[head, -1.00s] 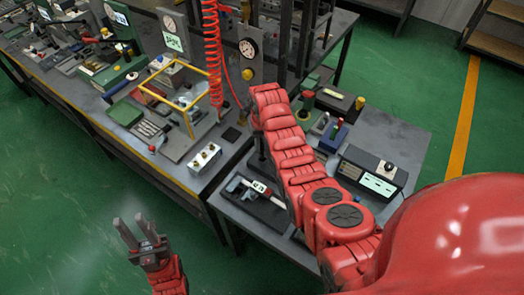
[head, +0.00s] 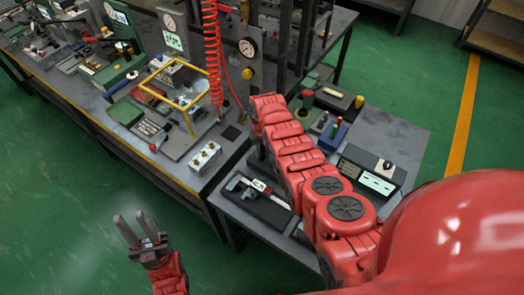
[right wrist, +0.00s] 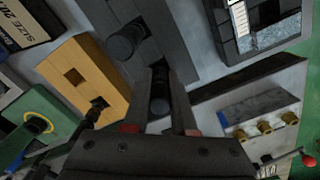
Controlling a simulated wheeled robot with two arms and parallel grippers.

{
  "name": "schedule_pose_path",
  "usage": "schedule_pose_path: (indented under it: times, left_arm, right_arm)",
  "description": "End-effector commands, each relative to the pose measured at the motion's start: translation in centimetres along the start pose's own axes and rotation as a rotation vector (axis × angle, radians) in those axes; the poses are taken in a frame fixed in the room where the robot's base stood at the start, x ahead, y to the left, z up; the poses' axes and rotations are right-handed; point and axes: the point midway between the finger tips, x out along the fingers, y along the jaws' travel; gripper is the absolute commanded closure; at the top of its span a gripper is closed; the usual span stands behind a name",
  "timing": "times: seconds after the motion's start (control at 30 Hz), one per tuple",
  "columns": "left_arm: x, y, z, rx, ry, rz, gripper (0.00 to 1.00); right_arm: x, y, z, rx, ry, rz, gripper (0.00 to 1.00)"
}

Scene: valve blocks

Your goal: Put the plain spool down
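In the right wrist view, my right gripper (right wrist: 160,75) reaches over the work surface. Its two fingers stand close on either side of a dark round-ended cylinder (right wrist: 160,100), which looks like the plain spool in their grip. Just beyond is a dark grey block (right wrist: 185,50) with another dark cylinder (right wrist: 121,42) at it. Whether the held cylinder touches the block cannot be told. In the head view my right arm hides this gripper and spool. My left gripper (head: 130,217) is open and empty over the green floor, left of the benches.
In the right wrist view, an orange block (right wrist: 85,72) with a square hole lies left, near a green block (right wrist: 35,120). A grey block with brass fittings (right wrist: 265,128) lies right. A caliper case (head: 257,203) and a meter box (head: 370,172) occupy the near bench.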

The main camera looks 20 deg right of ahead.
Motion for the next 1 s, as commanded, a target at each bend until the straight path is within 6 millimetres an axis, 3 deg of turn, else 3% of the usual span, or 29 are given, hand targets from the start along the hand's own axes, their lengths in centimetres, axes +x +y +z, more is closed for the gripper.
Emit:
schedule_pose_path:
  times: [0.03, 0.17, 0.67, 1.0]
  left_arm:
    - [0.0, 0.0, 0.0, 0.0, 0.0, 0.0, 0.67]
    - [0.0, 0.0, 0.0, 0.0, 0.0, 0.0, 0.67]
    - [0.2, 0.0, 0.0, 0.0, 0.0, 0.0, 0.67]
    - [-1.1, 0.1, 0.2, 0.0, 0.0, 0.0, 0.67]
  right_arm:
    - [0.0, 0.0, 0.0, 0.0, 0.001, 0.0, 0.69]
    - [0.0, 0.0, 0.0, 0.0, 0.0, 0.0, 0.46]
    - [-0.8, 0.0, -0.1, 0.0, 0.001, 0.0, 0.46]
    - [-4.8, 0.0, -0.2, 0.0, 0.006, 0.001, 0.46]
